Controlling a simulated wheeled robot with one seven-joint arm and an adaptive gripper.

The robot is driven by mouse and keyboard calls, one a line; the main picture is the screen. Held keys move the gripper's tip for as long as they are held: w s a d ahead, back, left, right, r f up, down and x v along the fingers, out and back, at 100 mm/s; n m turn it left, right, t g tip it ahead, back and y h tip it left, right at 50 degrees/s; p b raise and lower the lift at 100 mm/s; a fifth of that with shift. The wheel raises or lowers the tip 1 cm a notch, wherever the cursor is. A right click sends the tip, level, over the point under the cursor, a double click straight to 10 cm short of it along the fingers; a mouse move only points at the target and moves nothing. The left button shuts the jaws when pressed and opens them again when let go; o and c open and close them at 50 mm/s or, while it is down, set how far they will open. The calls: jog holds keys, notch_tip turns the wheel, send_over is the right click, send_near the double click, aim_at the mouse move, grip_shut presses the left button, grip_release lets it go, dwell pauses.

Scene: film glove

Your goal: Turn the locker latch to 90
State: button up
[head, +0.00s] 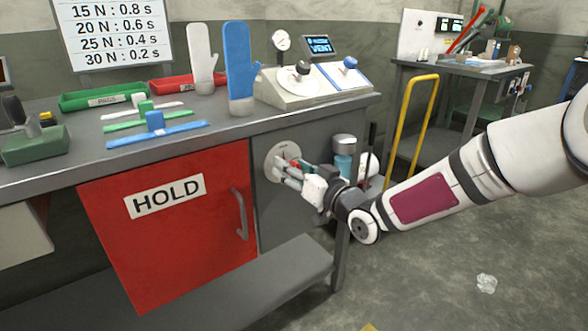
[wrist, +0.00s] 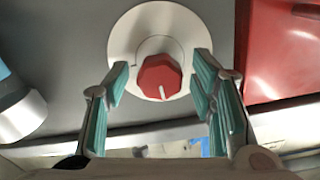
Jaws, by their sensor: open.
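The locker latch is a red faceted knob (wrist: 160,77) with a white pointer line, on a round pale dial plate (wrist: 128,36). In the wrist view the white line points toward the bottom of the picture. In the head view the dial plate (head: 283,157) is on the grey panel right of the red HOLD door (head: 170,225), and my gripper mostly hides the knob. My gripper (head: 285,170) is open, and in the wrist view its teal-padded fingers (wrist: 160,95) stand to the left and right of the knob, with gaps showing on both sides.
The red door's handle (head: 240,213) is left of the dial. A blue-and-grey canister (head: 344,157) stands right of my gripper. On the bench (head: 60,150) are gloves, trays and a gauge console (head: 315,85). A yellow rail (head: 410,120) stands behind my arm.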

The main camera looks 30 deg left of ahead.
jog(key=c, duration=1.2)
jog(key=shift+m, duration=0.4)
jog(key=m+p, duration=0.2)
jog(key=m, duration=0.1)
jog(key=shift+w+d+m, duration=0.1)
jog(key=shift+m, duration=0.3)
jog(key=m+p, duration=0.1)
jog(key=m, duration=0.3)
jog(key=shift+m+p, duration=0.3)
jog(key=shift+p, duration=0.05)
jog(key=m, duration=0.4)
jog(key=shift+w+f+p, duration=0.1)
jog(key=shift+f+p, duration=0.05)
jog(key=shift+p, duration=0.15)
jog(key=shift+f+m, duration=0.1)
jog(key=shift+m, duration=2.3)
